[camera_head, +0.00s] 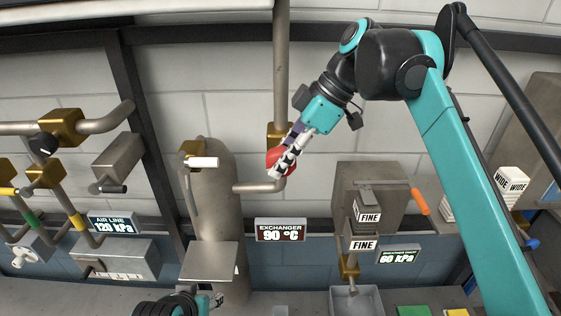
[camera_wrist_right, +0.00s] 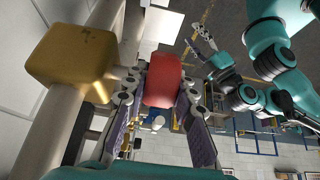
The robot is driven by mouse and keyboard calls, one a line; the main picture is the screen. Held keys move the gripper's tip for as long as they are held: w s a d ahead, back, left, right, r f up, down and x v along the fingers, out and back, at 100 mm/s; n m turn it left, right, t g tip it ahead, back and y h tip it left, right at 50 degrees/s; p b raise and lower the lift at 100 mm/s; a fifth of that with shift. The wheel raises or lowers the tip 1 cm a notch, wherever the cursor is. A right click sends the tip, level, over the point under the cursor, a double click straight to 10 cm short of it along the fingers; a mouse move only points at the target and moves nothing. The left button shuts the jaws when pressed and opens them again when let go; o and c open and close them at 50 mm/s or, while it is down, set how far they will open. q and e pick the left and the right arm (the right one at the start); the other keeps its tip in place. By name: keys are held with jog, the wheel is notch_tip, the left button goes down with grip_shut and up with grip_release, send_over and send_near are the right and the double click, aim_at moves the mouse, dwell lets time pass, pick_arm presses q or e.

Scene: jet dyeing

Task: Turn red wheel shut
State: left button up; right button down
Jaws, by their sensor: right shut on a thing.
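The red wheel (camera_head: 274,158) sits on the brass valve (camera_head: 280,133) on the vertical pipe in the middle of the head view. In the right wrist view the wheel (camera_wrist_right: 163,80) shows as a red block on a stem from the brass valve body (camera_wrist_right: 72,62). My right gripper (camera_head: 287,157) is shut on the wheel, with one finger on each side of it in the wrist view (camera_wrist_right: 160,98). The fingers hide part of the wheel in the head view. My left gripper (camera_head: 214,301) shows only in part at the bottom, away from the wheel; its jaws are unclear.
An exchanger display (camera_head: 281,230) reads 90 °C below the valve. A grey tank (camera_head: 214,225) stands to the left. A grey box with an orange-handled lever (camera_head: 419,201) is to the right. Other brass valves and pipes (camera_head: 60,128) fill the far left.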

jog(key=y+b, duration=0.1)
jog(key=y, duration=0.1)
jog(key=y+b, duration=0.2)
jog(key=shift+d+f, duration=0.2)
jog(key=shift+y+b, duration=0.35)
jog(key=shift+y, duration=0.15)
jog(key=shift+r, duration=0.1)
jog(key=c, duration=1.2)
grip_release()
jog(key=shift+v, duration=6)
